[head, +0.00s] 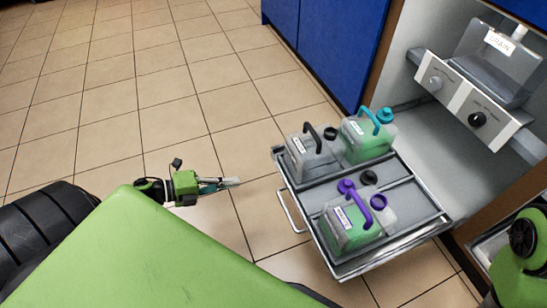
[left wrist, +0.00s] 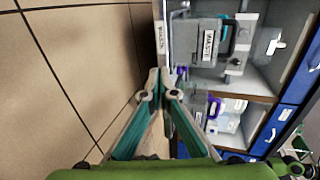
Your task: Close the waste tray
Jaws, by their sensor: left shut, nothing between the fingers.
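The waste tray (head: 412,202) is pulled out of the open cabinet over the tiled floor. Its bar handle (head: 289,212) is on its near left side. On the tray stand a grey jug with a black handle (head: 312,158), a green-filled jug with a teal handle (head: 366,142) and a green-filled jug with a purple handle (head: 350,226). My left gripper (head: 236,181) is shut and empty, left of the handle and apart from it. In the left wrist view its fingertips (left wrist: 157,75) meet, with the jugs beyond on the right. My right gripper is out of view.
The cabinet's open bay (head: 440,150) lies right of the tray, with a drain container (head: 497,65) and a knobbed panel (head: 462,98) above. Blue cabinet doors (head: 335,45) stand behind. The tiled floor (head: 130,90) on the left is clear.

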